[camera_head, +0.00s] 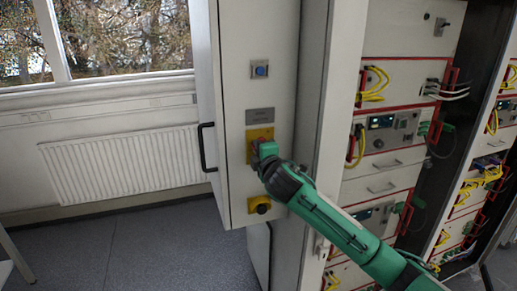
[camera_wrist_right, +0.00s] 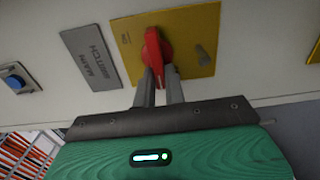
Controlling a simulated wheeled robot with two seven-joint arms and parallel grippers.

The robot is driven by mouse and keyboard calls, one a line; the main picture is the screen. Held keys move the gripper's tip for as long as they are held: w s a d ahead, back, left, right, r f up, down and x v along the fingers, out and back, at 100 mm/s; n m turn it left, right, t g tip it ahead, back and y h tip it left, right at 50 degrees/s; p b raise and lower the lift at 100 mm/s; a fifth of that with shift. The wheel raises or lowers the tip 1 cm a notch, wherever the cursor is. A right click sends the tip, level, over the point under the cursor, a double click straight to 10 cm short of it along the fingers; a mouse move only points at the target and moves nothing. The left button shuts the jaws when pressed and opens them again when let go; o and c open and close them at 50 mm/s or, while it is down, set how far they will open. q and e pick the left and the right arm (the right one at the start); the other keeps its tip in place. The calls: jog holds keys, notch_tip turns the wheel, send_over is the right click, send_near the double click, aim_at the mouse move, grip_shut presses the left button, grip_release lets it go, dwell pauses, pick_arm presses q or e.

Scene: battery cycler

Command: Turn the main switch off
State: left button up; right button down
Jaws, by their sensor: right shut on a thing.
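The main switch is a red rotary handle (camera_wrist_right: 153,56) on a yellow plate (camera_wrist_right: 200,22), beside a grey "MAIN SWITCH" label (camera_wrist_right: 90,57) in the right wrist view. In the head view the yellow plate (camera_head: 260,134) sits on the narrow cabinet side, mostly behind my gripper. My right gripper (camera_wrist_right: 158,84) has its two grey fingers closed on the red handle, one on each side. In the head view my right gripper (camera_head: 262,152) reaches the plate from the lower right. The handle is hidden there. My left gripper does not show.
A blue button (camera_head: 260,71) is above the switch, and a yellow-based knob (camera_head: 259,205) is below it. A black door handle (camera_head: 207,147) sticks out on the left. Racks with yellow cables (camera_head: 374,84) stand on the right. The floor (camera_head: 150,250) at left is clear.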

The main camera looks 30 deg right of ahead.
jog(key=c, duration=1.5)
grip_release()
jog(key=shift+o, duration=0.2)
jog(key=b+v, duration=0.6)
jog(key=v, duration=0.7)
jog(key=shift+s, duration=0.4)
jog(key=shift+f, duration=0.1)
